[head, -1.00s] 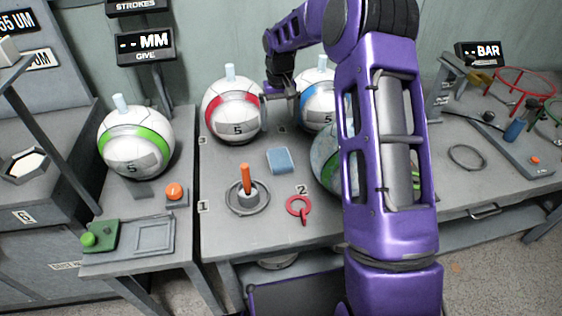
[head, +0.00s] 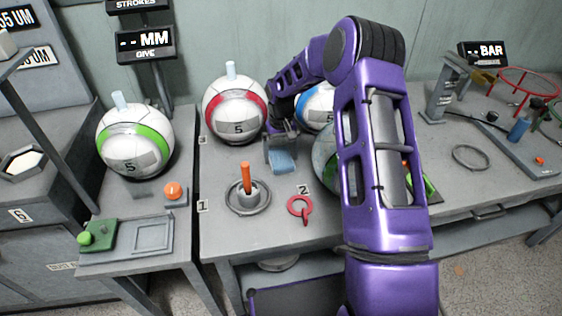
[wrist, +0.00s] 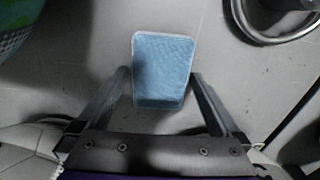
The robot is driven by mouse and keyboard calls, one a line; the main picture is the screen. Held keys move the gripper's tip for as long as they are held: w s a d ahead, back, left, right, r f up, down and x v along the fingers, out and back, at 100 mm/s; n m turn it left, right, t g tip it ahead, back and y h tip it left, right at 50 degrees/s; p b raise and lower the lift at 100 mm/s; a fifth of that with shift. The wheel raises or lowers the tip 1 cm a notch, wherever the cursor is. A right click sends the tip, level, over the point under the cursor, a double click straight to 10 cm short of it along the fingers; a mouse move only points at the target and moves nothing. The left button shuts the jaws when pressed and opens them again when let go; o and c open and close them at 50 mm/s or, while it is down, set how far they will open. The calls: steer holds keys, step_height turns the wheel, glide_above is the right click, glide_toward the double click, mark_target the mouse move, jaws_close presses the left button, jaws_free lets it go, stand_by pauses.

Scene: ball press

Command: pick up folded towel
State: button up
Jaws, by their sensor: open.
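The folded towel (head: 282,161) is a small light blue block lying on the grey table. My gripper (head: 281,147) is open and empty, pointing down just over the towel. In the wrist view my gripper (wrist: 160,82) has its fingers spread on either side of the towel's near end. The head view shows the gripper covering the towel's far part. I cannot tell the exact height of the fingertips above the table.
A red-banded ball (head: 234,110) and a blue-banded ball (head: 316,105) stand behind the towel. A green-banded ball (head: 135,142) stands left. Another ball is partly behind my arm.

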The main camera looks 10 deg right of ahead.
steer(key=c, duration=1.1)
